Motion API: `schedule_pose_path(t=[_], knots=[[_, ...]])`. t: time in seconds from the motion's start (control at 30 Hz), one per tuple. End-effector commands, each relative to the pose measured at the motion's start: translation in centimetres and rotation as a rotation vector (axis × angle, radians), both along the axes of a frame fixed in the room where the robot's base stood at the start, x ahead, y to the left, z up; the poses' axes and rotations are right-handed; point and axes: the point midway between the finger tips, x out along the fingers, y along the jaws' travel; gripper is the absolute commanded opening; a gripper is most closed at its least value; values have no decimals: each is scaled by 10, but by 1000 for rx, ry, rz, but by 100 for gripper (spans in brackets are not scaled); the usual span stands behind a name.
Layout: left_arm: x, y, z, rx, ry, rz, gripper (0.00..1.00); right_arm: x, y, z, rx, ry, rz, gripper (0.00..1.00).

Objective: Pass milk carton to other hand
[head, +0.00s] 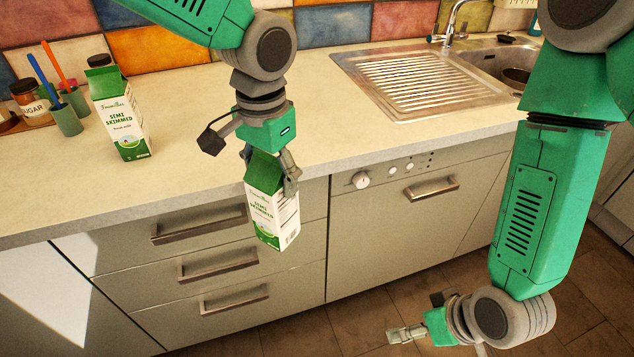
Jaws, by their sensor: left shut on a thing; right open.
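A green and white milk carton (270,213) hangs from my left gripper (270,172), slightly tilted, in front of the counter's front edge. The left gripper points down and is shut on the carton's green top. My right gripper (398,335) is open and empty, low in front of the cabinets at the bottom of the head view, pointing left. It is below and to the right of the held carton, well apart from it. A second milk carton (121,120) of the same look stands upright on the counter at the left.
The counter (200,150) has cups with brushes (66,119) and a sugar jar (30,98) at the far left. A sink with a ribbed drainboard (410,80) is at the back right. Drawers with handles (217,263) stand below the counter edge. Free floor shows at the bottom.

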Motion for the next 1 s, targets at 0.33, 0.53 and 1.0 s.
schedule_pose_path(t=[0.33, 0.53, 1.0], knots=[[1, 0, 1, 0, -2, 2, 7, 90, 107, 154, 242, -477, 330, 79], [1, 0, 1, 0, -2, 2, 7, 102, 144, 226, 313, -679, 469, 79], [1, 0, 1, 0, -2, 2, 6, 121, 184, 245, 341, -769, 537, 79]])
